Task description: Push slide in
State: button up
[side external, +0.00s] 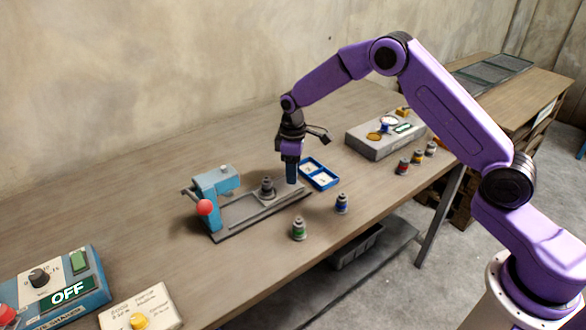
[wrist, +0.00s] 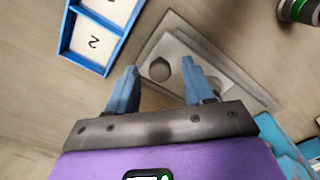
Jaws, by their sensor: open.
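The press-like machine has a light-blue body (side external: 215,183) with a red ball on its lever (side external: 204,207). A long grey base with a slide plate (side external: 237,208) runs right from it. A dark stepped part (side external: 268,188) stands upright on the slide. My gripper (side external: 291,180) points down over the slide's outer right end, away from the machine body. In the wrist view its blue fingers (wrist: 160,82) are apart, with a dark round knob or hole (wrist: 160,69) in the grey plate (wrist: 178,38) showing between them. Contact cannot be told.
A blue two-compartment tray (side external: 319,174) lies just right of my gripper. Bottles with green (side external: 299,229) and blue (side external: 342,203) bands stand in front of the slide. A grey block (side external: 385,138) and several more bottles are farther right. Control boxes (side external: 62,289) sit at front left.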

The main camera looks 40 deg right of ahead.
grip_shut()
jog(key=a, duration=1.1)
jog(key=shift+a, duration=0.35)
grip_release()
jog(key=shift+d, duration=0.1)
